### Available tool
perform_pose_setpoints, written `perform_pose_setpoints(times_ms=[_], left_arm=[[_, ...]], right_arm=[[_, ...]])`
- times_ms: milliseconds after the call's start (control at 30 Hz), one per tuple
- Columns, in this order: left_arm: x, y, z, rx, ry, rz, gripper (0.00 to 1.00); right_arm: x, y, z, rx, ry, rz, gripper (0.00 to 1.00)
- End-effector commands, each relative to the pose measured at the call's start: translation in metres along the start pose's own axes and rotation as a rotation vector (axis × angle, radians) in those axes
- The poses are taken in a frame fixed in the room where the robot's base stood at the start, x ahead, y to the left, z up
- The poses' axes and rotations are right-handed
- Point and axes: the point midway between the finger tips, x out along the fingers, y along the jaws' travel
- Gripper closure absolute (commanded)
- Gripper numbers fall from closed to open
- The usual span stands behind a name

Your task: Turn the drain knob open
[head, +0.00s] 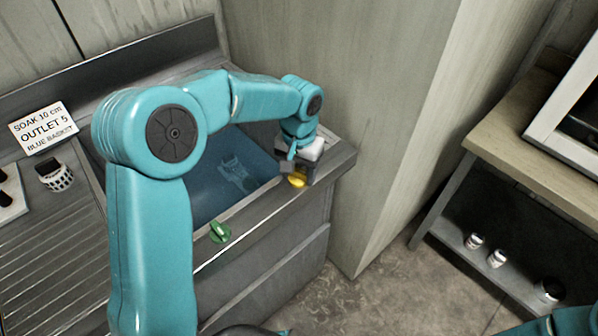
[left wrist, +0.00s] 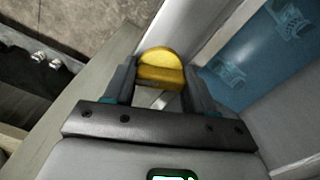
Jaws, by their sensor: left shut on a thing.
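A yellow knob (head: 297,181) sits on the front rim of the sink, near its right end. A green knob (head: 220,232) sits further left on the same rim. I cannot tell from any label which one is the drain knob. My left gripper (head: 293,172) reaches down over the yellow knob and is shut on it. In the left wrist view the yellow knob (left wrist: 160,58) stands between the two fingers, its rounded top showing beyond them. The sink (head: 262,203) holds bluish water with a basket shape (head: 236,174) in it. My right gripper is out of view.
A sign (head: 43,128) reads "SOAK 10 cm, OUTLET 5, BLUE BASKET". A wall panel (head: 340,110) rises close right of the sink. A shelf unit (head: 540,140) holds small jars (head: 496,258).

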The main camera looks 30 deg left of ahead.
Motion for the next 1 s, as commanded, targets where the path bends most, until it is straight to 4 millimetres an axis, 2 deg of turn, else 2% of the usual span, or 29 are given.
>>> perform_pose_setpoints(times_ms=[1000], left_arm=[[-0.001,0.000,-0.001,-0.939,0.006,0.002,0.75]], right_arm=[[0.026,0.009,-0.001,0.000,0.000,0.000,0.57]])
